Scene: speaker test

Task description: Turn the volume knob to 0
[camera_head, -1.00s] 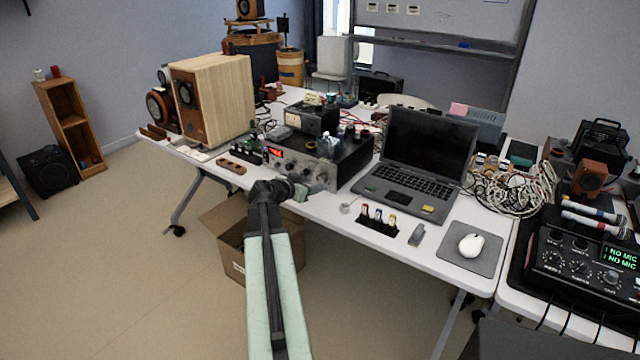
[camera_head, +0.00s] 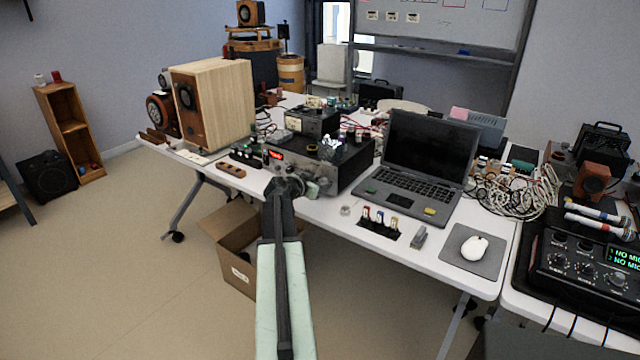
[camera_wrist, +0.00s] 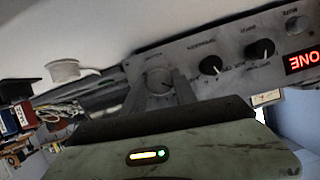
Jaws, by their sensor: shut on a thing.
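The amplifier (camera_head: 345,172) is a dark box with a grey front panel and a red lit display (camera_head: 276,155), standing near the table's front edge. In the wrist view its panel is tilted and shows a large silver volume knob (camera_wrist: 158,78), two black knobs (camera_wrist: 211,65) (camera_wrist: 260,50) and a red display (camera_wrist: 302,62). My gripper (camera_wrist: 160,92) has one finger on each side of the silver knob and is shut on it. In the head view my gripper (camera_head: 290,186) is at the panel's front and hides the knob. The knob's markings are too small to read.
A laptop (camera_head: 432,150) stands to the right of the amplifier, with a small black rack (camera_head: 378,227) in front. A wooden speaker (camera_head: 225,100) stands to the left. An open cardboard box (camera_head: 235,270) is on the floor below. A mouse (camera_head: 473,247) lies at right.

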